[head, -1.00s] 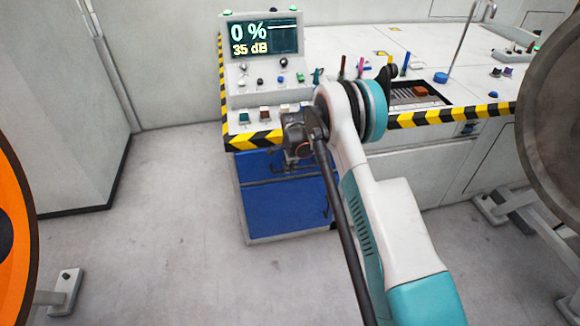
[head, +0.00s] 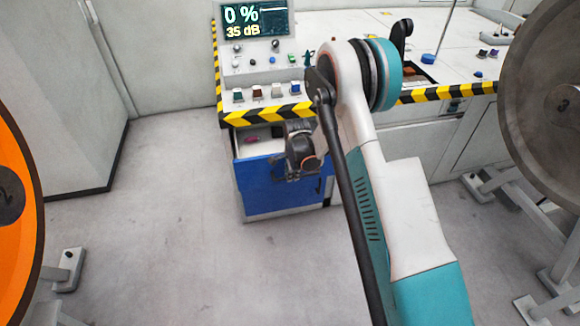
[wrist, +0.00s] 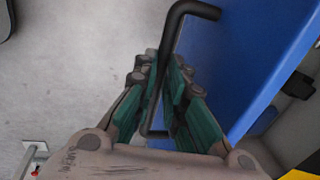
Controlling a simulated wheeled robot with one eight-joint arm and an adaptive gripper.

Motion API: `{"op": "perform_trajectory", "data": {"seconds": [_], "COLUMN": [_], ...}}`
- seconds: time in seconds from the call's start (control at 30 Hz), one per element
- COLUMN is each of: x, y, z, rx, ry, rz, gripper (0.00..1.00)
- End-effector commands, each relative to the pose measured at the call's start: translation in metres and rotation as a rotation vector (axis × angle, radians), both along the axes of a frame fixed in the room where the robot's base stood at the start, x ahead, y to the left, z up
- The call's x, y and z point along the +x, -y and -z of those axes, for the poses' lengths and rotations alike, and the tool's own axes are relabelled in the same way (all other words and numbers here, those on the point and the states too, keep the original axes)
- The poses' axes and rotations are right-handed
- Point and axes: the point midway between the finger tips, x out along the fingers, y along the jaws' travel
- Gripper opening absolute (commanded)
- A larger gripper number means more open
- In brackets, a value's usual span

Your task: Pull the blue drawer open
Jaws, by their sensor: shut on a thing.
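The blue drawer (head: 262,184) is under the left end of the console and stands partly pulled out. A pinkish item (head: 252,139) lies inside its open top. In the wrist view the blue drawer front (wrist: 235,65) fills the upper right, with a dark bar handle (wrist: 190,10) along it. My gripper (wrist: 163,88) has its green-padded fingers on both sides of the handle and is shut on it. In the head view my gripper (head: 300,165) is at the drawer's upper front, and my arm hides the drawer's right part.
The console (head: 350,60) carries a screen, switches and a black-and-yellow striped edge above the drawer. A grey wheel (head: 550,100) stands at the right and an orange wheel (head: 15,200) at the left. The floor before the drawer is clear.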

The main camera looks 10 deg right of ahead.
Motion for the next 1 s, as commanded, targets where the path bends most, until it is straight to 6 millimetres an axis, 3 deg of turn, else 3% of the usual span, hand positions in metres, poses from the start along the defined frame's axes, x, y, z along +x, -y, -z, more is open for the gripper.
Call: {"op": "perform_trajectory", "data": {"seconds": [0.1,0.3,0.7,0.73,0.8,1.0], "x": [-0.015,-0.027,-0.029,-0.029,-0.029,-0.029], "y": [0.0,0.0,0.0,0.0,0.0,0.0], "z": [-0.001,0.0,0.0,0.0,0.0,0.0], "rx": [0.0,0.0,0.0,0.0,0.0,0.0], "ry": [0.0,0.0,0.0,0.0,0.0,0.0], "rz": [0.0,0.0,0.0,0.0,0.0,0.0], "gripper": [0.0,0.0,0.0,0.18,0.31,0.31]}}
